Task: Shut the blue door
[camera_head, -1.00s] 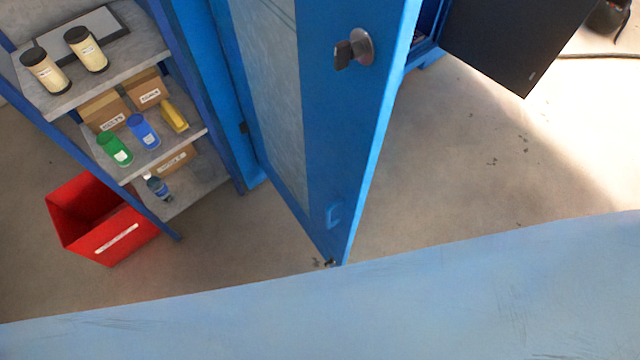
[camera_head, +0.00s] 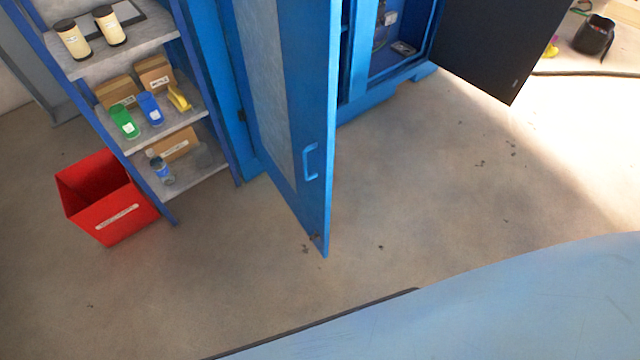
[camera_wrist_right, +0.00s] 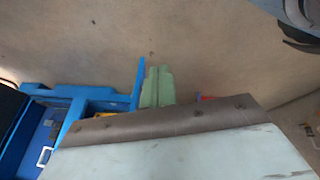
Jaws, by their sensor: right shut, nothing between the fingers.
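The blue door (camera_head: 309,120) stands open in the head view, swung out from the blue cabinet (camera_head: 385,100) and seen at a steep angle. A blue pull handle (camera_head: 310,161) is on its face near the lower part. Its top is cut off by the frame. The cabinet's inside shows to the right of the door. My left gripper is not in view.
A shelf rack (camera_head: 165,133) with cups, boxes and a bottle stands left of the door, with a red bin (camera_head: 105,198) beside it. A dark panel (camera_head: 490,45) juts out at the right. The floor (camera_head: 430,190) in front of the door is clear.

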